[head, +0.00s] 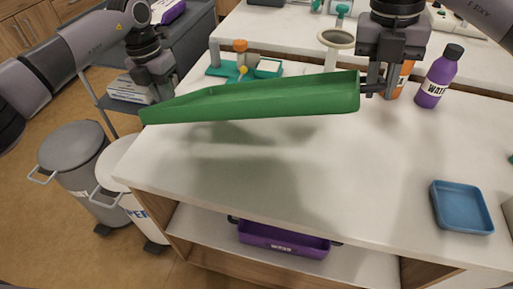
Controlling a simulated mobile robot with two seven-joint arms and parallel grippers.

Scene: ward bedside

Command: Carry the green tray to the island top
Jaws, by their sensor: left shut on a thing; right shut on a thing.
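The long green tray (250,102) hangs in the air between my two grippers, over a white-topped wooden unit (300,165). Its shadow falls on the top below, apart from it. The tray slants in the picture, its right end higher than its left. My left gripper (150,98) is shut on the tray's left end; the fingertips are partly hidden. My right gripper (373,90) is shut on the right end. The high near wall hides most of the tray's inside. I cannot tell whether this white top is the island.
A purple bottle (438,78) and an orange bottle (403,78) stand near my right gripper. A blue dish (461,207) sits at right. A teal rack (268,68) is behind the tray. A purple bin (283,240) is on the shelf below. Grey (72,150) and white (122,170) pedal bins stand left.

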